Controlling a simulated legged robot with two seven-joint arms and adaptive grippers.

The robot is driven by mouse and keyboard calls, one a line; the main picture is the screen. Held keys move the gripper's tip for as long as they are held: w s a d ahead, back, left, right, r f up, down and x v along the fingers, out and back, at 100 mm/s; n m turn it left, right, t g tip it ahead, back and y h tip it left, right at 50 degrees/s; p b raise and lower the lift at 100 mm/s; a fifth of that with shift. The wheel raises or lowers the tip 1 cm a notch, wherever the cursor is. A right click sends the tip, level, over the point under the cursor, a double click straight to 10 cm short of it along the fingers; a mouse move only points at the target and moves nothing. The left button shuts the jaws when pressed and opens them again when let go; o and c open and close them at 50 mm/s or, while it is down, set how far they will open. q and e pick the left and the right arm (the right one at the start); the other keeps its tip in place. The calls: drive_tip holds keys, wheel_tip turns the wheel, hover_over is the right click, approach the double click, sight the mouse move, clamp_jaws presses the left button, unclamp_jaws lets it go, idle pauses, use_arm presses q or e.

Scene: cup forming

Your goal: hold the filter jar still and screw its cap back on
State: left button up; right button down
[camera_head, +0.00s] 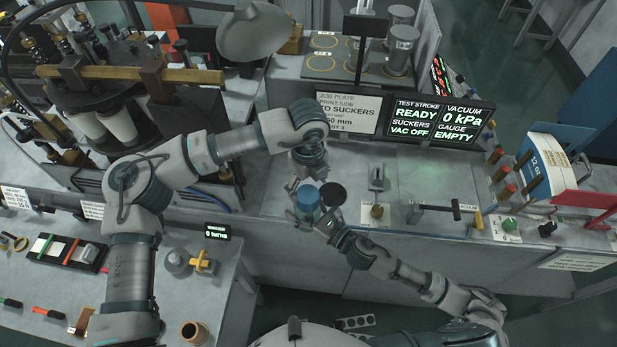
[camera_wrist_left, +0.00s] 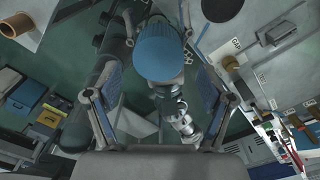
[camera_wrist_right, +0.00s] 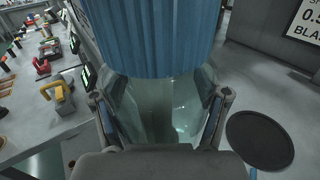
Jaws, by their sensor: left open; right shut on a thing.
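The filter jar (camera_wrist_right: 160,108) is a clear bowl and shows best in the right wrist view. The blue ribbed cap (camera_head: 308,197) sits over its mouth; it also shows in the left wrist view (camera_wrist_left: 160,52) and the right wrist view (camera_wrist_right: 150,38). I cannot tell whether its thread has caught. My right gripper (camera_wrist_right: 162,118) is shut on the jar below the cap, one finger on each side. My left gripper (camera_head: 303,189) is above the cap and open, with its fingers apart on either side of it in the left wrist view.
A black round disc (camera_head: 333,194) lies on the bench just right of the jar. A small display (camera_head: 216,232) reads 0 with a small word after it. Levers and a T-handle (camera_head: 437,209) line the bench to the right. The left bench (camera_head: 215,290) carries loose tools.

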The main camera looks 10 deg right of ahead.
sight(308, 193)
use_arm(q)
wheel_tip(308, 193, down, 6)
drive_tip(key=shift+r, duration=0.15)
idle(0.3)
